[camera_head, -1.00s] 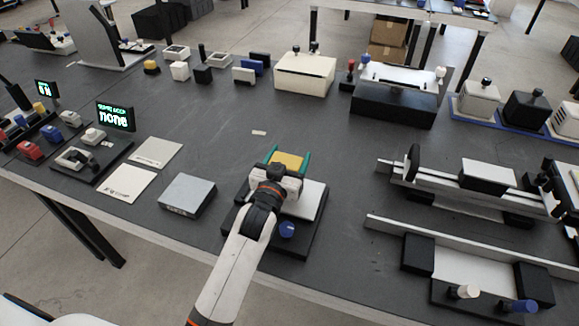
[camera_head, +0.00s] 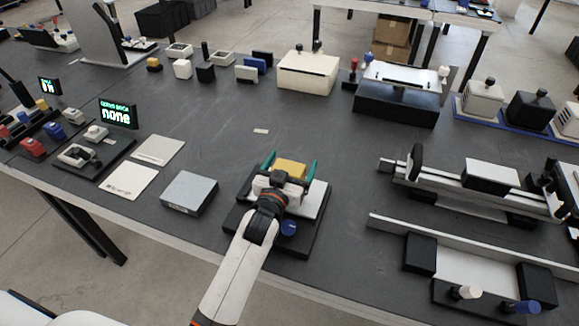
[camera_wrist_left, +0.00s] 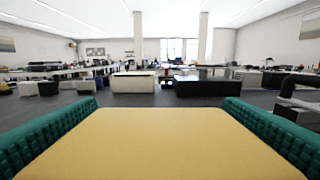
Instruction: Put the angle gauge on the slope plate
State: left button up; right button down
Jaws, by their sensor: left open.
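A yellow block, seemingly the angle gauge (camera_head: 291,166), sits at the far part of a white plate on a black base, seemingly the slope plate (camera_head: 309,200). A blue knob (camera_head: 289,227) is at the base's near side. My left gripper (camera_head: 289,167) is open, with its green fingers on either side of the yellow block. In the left wrist view the yellow block (camera_wrist_left: 160,145) fills the space between the fingers. My gripper and wrist hide part of the plate and the block's near side. My right gripper is not in view.
A grey block (camera_head: 188,193) and two pale flat plates (camera_head: 129,181) lie to the left. A lit display (camera_head: 118,114) reads "none". Long metal rail fixtures (camera_head: 465,250) stand to the right. The table between the plate and the back row is mostly clear.

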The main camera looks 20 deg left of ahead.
pick_arm(q)
jog(key=shift+r, duration=0.2)
jog(key=s, duration=1.1)
jog(key=shift+s+a+f+b, duration=0.1)
jog(key=shift+s+a+b, duration=0.1)
jog(key=shift+b, duration=0.2)
jog(key=shift+s, duration=0.3)
